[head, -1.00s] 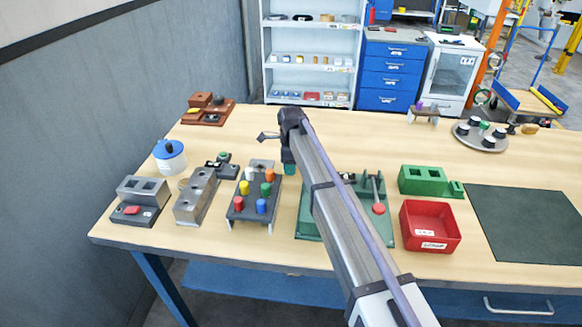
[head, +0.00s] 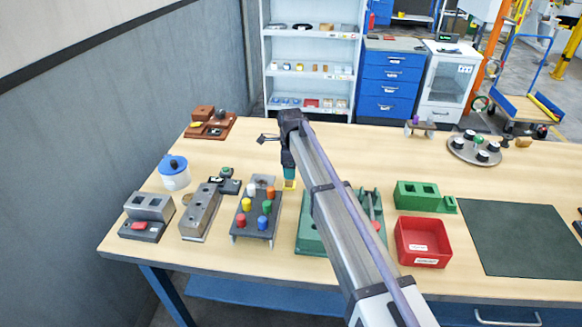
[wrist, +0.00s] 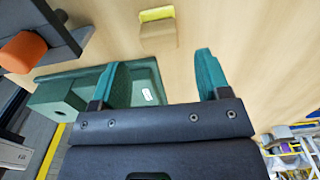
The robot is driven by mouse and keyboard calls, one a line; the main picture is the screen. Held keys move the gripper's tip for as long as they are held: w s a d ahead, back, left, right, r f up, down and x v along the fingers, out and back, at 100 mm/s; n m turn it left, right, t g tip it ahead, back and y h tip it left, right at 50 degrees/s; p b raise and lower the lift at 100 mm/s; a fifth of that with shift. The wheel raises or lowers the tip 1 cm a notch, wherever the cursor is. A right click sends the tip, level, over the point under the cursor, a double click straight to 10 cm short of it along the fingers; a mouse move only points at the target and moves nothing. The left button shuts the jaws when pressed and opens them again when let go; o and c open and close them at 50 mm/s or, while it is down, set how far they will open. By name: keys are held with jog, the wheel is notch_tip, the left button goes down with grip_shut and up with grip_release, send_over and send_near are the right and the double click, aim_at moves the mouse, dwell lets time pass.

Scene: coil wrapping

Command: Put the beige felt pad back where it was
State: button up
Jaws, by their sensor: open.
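A small beige piece (wrist: 158,34) with a bright yellow part behind it lies on the wooden table in the wrist view. It looks like the beige felt pad, but I cannot tell for sure. In the head view, a yellow-and-beige spot (head: 290,184) shows just below my gripper (head: 290,173). In the wrist view my gripper (wrist: 161,62) is open, its two teal fingers apart with nothing between them. The beige piece is beyond the fingertips, roughly in line with the gap.
A grey rack (head: 240,226) with several coloured pegs stands left of my gripper. A green fixture (head: 308,236) is partly hidden behind my arm. A red bin (head: 422,226) and a green block (head: 418,196) are to the right. Bare table lies behind my gripper.

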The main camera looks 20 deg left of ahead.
notch_tip(320, 180, up, 6)
jog(key=p, duration=0.4)
jog(key=s+d+n, duration=0.3)
jog(key=s+d, duration=0.1)
jog(key=d, duration=0.7)
jog(key=s+d+n, duration=0.3)
jog(key=s+d, duration=0.1)
jog(key=d, duration=0.8)
jog(key=s+d+n, duration=0.9)
jog(key=s+d, duration=0.9)
jog(key=d, duration=0.2)
jog(key=shift+s+d+n, duration=0.25)
jog(key=shift+d+n, duration=0.05)
jog(key=shift+d, duration=0.05)
